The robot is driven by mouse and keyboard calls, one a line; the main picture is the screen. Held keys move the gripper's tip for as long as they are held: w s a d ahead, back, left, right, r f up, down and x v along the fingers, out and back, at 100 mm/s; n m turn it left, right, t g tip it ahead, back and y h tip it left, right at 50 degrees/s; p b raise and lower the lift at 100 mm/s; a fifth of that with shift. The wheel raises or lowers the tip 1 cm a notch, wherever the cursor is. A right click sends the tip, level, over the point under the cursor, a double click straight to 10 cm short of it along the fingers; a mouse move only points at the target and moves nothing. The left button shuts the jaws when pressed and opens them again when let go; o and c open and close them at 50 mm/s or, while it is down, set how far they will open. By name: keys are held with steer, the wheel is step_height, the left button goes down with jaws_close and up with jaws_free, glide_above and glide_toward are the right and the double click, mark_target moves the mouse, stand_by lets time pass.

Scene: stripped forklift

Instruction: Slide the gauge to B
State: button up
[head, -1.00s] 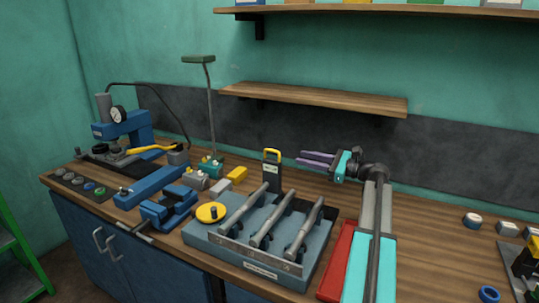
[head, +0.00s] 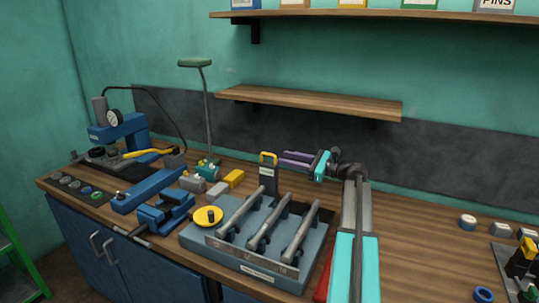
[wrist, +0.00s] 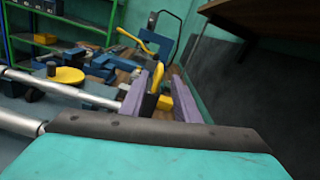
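A dark upright gauge (head: 268,180) with a yellow loop handle stands behind the grey-blue fixture (head: 256,263), which carries several slanted metal rods. My gripper (head: 284,158) has purple fingers and a teal body. It reaches in from the right at handle height, with its fingertips close to the gauge's right side. In the wrist view my gripper (wrist: 160,88) is open. The gauge (wrist: 147,106) shows between and just beyond the fingers, its lower part hidden by them. I cannot tell whether they touch. No mark B is readable.
A round yellow knob (head: 208,216) sits at the fixture's left corner. A wooden shelf (head: 310,102) hangs above my gripper.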

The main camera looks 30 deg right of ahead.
mark_target(270, 155)
steer(key=shift+p+x, duration=0.8)
steer(key=shift+x, duration=3.15)
steer(key=shift+c, duration=0.2)
jaws_close()
